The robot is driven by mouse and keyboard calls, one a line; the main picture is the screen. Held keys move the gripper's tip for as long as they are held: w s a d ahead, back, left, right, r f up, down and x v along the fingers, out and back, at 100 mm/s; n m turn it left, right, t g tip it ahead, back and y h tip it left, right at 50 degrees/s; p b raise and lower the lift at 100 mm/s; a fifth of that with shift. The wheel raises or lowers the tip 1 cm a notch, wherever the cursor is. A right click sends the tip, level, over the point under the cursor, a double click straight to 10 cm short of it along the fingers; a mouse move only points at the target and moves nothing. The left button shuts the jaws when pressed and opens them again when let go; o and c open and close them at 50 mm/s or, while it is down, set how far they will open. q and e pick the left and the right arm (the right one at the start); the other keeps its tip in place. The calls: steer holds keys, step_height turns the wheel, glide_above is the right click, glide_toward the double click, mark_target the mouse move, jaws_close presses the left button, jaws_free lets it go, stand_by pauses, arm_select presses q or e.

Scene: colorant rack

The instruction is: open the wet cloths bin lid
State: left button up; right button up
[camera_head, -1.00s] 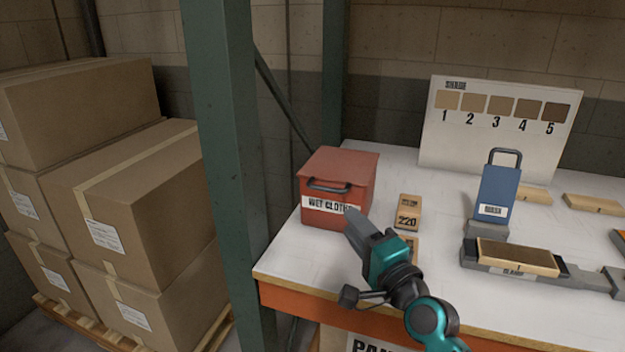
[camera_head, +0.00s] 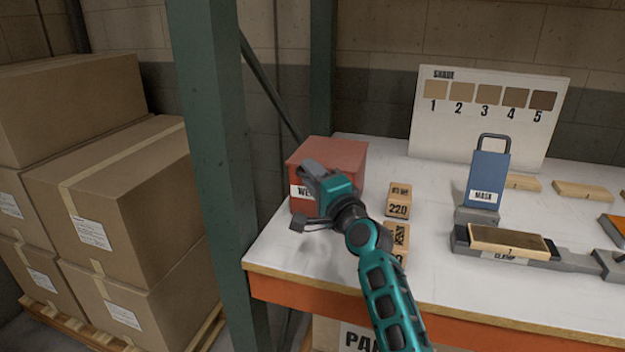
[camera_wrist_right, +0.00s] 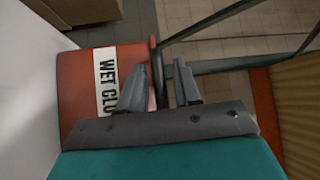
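The red wet cloths bin (camera_head: 340,158) stands at the left end of the white table, its lid closed. My right gripper (camera_head: 312,172) is in front of the bin and covers much of its front, label and handle in the head view. In the right wrist view, the bin (camera_wrist_right: 80,85) with its white label is at the left. The dark handle (camera_wrist_right: 154,50) runs in between the two fingers of my right gripper (camera_wrist_right: 168,80). The fingers look apart, with a gap beside the handle. My left gripper is not in view.
Sanding blocks (camera_head: 399,200) stand right of the bin. A blue mask holder (camera_head: 489,180) and a clamp with a wooden block (camera_head: 508,241) are further right. A green post (camera_head: 208,150) rises at the table's left. Stacked cartons (camera_head: 130,210) fill the left side.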

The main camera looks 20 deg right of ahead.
jaws_close()
stand_by(0.3)
stand_by(0.4)
